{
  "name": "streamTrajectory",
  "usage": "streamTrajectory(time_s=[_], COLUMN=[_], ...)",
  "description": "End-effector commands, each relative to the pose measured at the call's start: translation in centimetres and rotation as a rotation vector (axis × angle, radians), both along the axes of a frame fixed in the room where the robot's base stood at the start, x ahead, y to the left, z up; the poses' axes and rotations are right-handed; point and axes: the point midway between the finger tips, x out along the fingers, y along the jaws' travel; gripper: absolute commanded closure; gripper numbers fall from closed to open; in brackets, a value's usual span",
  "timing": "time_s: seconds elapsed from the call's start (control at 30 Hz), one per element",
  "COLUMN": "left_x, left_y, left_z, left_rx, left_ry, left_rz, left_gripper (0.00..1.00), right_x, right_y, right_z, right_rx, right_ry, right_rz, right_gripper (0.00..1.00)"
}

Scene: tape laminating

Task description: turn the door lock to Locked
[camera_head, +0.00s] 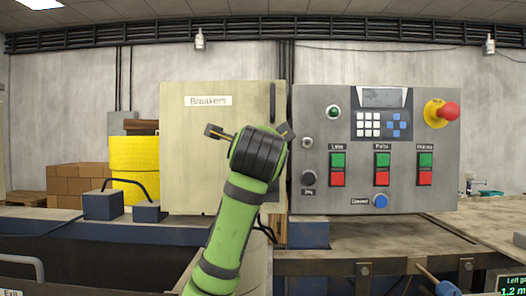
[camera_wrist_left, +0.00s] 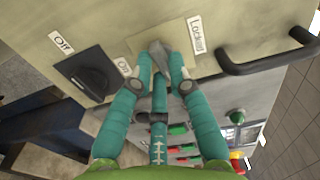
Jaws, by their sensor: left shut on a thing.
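The breaker cabinet door (camera_head: 188,150), beige and labelled "Breakers", stands shut in the head view. My green left arm reaches up in front of it, and its wrist hides the lock there. In the left wrist view my left gripper (camera_wrist_left: 160,68) has its two teal fingers shut on the grey door lock knob (camera_wrist_left: 157,50). The fingers partly cover the knob, so its exact angle is hard to tell. The "Locked" label (camera_wrist_left: 197,35) is just right of the knob. My right gripper is in neither view.
A black rotary switch (camera_wrist_left: 93,82) with "Off" and "On" labels is left of the lock. A dark door handle (camera_wrist_left: 268,60) juts out at right. The grey control panel (camera_head: 430,185), with buttons and a red emergency stop (camera_head: 447,111), adjoins the cabinet.

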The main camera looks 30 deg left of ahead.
Motion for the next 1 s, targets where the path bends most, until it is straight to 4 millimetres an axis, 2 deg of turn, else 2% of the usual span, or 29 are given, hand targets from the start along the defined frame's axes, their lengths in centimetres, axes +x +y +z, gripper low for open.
streamTrajectory(time_s=[0.17,1.0], left_x=[-0.1,0.0], left_y=[0.0,-0.2], left_z=[0.2,0.5], left_rx=[-0.126,-0.843], left_ry=[-0.072,-0.420], left_rz=[-0.002,-0.003], left_gripper=[1.00,1.00], right_x=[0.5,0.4], right_y=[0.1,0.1], right_z=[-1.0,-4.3], right_rx=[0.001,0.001], right_ry=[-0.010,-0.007], right_rz=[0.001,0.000], right_gripper=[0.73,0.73])
